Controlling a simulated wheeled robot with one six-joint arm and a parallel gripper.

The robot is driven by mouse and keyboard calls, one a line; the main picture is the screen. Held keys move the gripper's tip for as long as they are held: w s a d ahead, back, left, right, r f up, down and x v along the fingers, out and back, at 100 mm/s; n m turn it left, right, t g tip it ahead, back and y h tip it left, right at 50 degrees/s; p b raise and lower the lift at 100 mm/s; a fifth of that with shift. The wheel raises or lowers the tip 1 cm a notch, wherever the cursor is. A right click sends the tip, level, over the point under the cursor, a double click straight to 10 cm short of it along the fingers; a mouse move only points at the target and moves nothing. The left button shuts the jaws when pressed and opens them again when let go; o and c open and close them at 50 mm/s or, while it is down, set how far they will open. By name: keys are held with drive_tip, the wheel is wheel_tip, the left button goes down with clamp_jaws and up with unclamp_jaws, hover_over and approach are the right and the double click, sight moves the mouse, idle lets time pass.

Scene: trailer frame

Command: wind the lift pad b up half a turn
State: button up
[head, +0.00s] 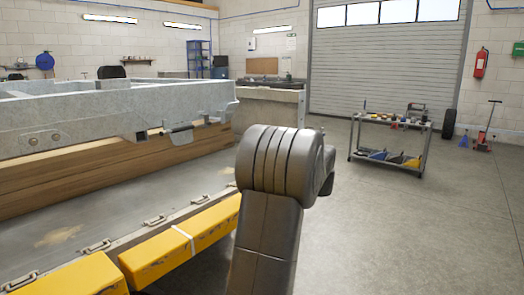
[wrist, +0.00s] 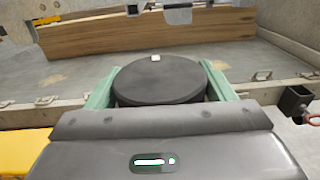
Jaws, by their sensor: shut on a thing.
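In the wrist view, a round black disc (wrist: 160,85) with a small white mark near its far rim lies between the green fingers of my gripper (wrist: 161,76). I take it to be the lift pad; no letter shows on it. One finger is on each side of the disc, and the gripper is shut on it. The white mark points away from my wrist. What is under the disc is hidden. In the head view my own dark arm hides the gripper and the pad.
A grey trailer frame (head: 110,115) rests along wooden beams (head: 100,170) on the left. Yellow blocks (head: 165,255) line the near edge of the bed. A tool cart (head: 390,142) stands to the right, with open floor around it. A dark square tube (wrist: 294,101) is right of the gripper.

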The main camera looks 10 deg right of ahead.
drive_tip(key=n+g+y+p, duration=0.3)
drive_tip(key=g+p, duration=0.1)
drive_tip(key=p, duration=0.3)
drive_tip(key=n+g+y+p, duration=0.3)
drive_tip(key=p, duration=0.3)
drive_tip(key=shift+a+r+g+p, duration=0.1)
drive_tip(key=shift+r+g+p, duration=0.05)
drive_tip(key=shift+g+p, duration=0.25)
drive_tip(key=n+g+p, duration=0.1)
drive_tip(key=n+g+y+p, duration=0.1)
drive_tip(key=g+p, duration=0.1)
drive_tip(key=shift+s+f, duration=0.1)
drive_tip(key=shift+f, duration=0.1)
drive_tip(key=shift+f+n+g+p, duration=0.1)
drive_tip(key=shift+n+g+p, duration=0.35)
drive_tip(key=shift+p, duration=0.25)
drive_tip(key=shift+f, duration=0.15)
drive_tip(key=o, duration=1)
drive_tip(key=shift+f, duration=0.1)
drive_tip(key=shift+r, duration=0.2)
drive_tip(key=shift+p, duration=0.3)
